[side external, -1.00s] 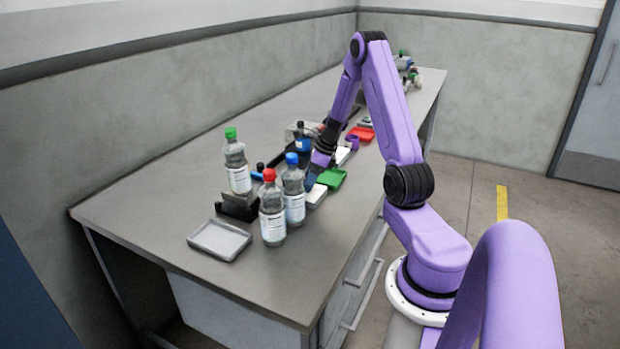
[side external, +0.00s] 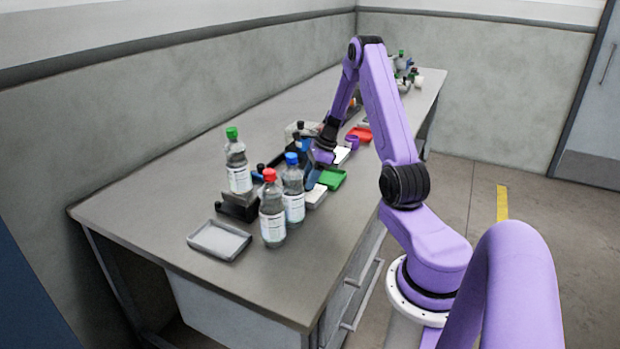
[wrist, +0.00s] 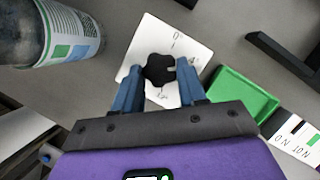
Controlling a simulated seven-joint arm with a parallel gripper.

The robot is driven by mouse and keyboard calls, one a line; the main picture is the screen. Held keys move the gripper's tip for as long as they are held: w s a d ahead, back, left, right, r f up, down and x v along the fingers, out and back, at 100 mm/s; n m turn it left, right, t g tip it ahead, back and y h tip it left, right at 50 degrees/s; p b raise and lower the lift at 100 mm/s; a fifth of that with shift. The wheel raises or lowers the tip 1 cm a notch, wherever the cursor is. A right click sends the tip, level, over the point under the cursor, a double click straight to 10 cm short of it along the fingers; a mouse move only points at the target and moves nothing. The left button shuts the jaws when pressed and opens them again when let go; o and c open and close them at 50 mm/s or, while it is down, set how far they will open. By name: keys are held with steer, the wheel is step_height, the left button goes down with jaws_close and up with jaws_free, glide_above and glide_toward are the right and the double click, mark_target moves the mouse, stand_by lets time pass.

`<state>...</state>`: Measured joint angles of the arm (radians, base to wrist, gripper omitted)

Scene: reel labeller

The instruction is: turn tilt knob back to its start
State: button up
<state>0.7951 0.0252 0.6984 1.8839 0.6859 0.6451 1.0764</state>
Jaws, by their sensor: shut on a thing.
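The tilt knob (wrist: 158,69) is a black lobed knob on a white plate (wrist: 192,47) with small printed marks, seen in the wrist view. My gripper (wrist: 158,72) has its two blue fingers on either side of the knob and is shut on it. The knob's exact angle against the marks is hard to read. In the side view my gripper (side external: 314,174) is low over the bench, behind the blue-capped bottle (side external: 293,192). The knob itself cannot be made out there.
A green tray (wrist: 236,92) lies right of the plate, with a printed card (wrist: 298,138) beyond it. A labelled bottle (wrist: 62,38) stands close on the left. In the side view, red-capped (side external: 271,212) and green-capped (side external: 237,165) bottles and a grey tray (side external: 219,241) stand nearer.

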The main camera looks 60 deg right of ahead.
steer(key=n, duration=0.2)
steer(key=n+g+y, duration=0.1)
steer(key=n, duration=0.1)
steer(key=shift+w+d+n, duration=0.15)
steer(key=shift+w+n, duration=0.05)
steer(key=shift+n, duration=0.2)
steer(key=n+g, duration=0.1)
steer(key=n, duration=0.1)
steer(key=n+g, duration=0.1)
steer(key=n, duration=0.2)
steer(key=shift+w+r+y, duration=0.1)
steer(key=shift+w+y, duration=0.1)
steer(key=shift+y, duration=0.1)
steer(key=shift+n, duration=0.4)
steer(key=o, duration=1.1)
steer(key=shift+c, duration=0.2)
steer(key=shift+d, duration=0.1)
steer(key=v, duration=1.7)
steer(key=shift+w, duration=0.35)
steer(key=shift+r, duration=0.1)
